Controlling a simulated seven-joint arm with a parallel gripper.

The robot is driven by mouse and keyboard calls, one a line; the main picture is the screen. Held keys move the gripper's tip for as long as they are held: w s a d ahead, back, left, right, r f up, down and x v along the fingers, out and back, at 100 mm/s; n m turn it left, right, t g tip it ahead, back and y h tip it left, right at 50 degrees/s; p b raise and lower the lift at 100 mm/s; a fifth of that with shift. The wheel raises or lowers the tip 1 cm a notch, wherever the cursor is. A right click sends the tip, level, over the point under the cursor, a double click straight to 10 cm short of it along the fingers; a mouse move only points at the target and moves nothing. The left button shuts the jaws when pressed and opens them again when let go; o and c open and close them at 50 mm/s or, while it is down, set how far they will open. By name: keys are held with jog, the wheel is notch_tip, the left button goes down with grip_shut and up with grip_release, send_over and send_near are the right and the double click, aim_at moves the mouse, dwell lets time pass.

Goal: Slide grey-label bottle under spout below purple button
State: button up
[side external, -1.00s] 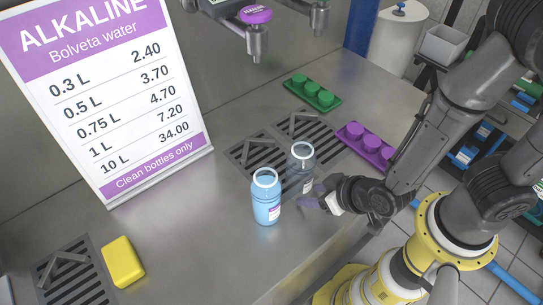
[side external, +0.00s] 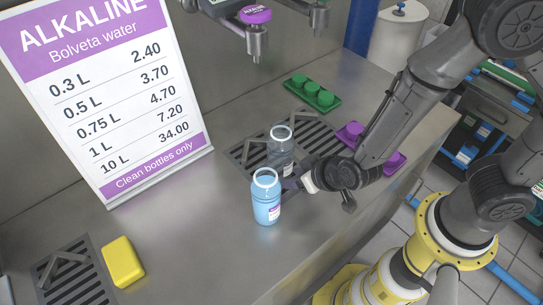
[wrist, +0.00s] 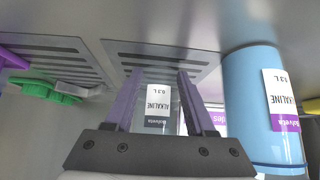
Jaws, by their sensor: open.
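The clear grey-label bottle (side external: 281,149) stands upright on the slotted drip grate (side external: 325,135), behind the blue bottle. Its label (wrist: 158,103) shows between my fingers in the wrist view. My gripper (side external: 292,184) is open, low at the bottle's near right side, with its purple fingers (wrist: 158,84) on either side of the label. The blue bottle (side external: 266,200) with a purple label stands upright just in front; it is at the right in the wrist view (wrist: 258,110). The purple button (side external: 256,14) sits above a metal spout (side external: 257,44), up and behind the bottles.
A second spout (side external: 318,18) hangs to the right. A green block with knobs (side external: 312,92) and a purple one (side external: 352,131) lie by the grate. A price sign (side external: 105,95) and yellow block (side external: 123,262) are left. The steel counter is bare between sign and bottles.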

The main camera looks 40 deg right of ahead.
jog(key=shift+w+a, duration=0.1)
jog(key=shift+w, duration=3.35)
jog(key=shift+s, duration=2.6)
jog(key=shift+s+r, duration=0.5)
jog(key=shift+r, duration=0.65)
jog(key=shift+s+r, duration=0.5)
jog(key=shift+r, duration=0.7)
jog(key=shift+s+r, duration=0.5)
jog(key=shift+r, duration=0.65)
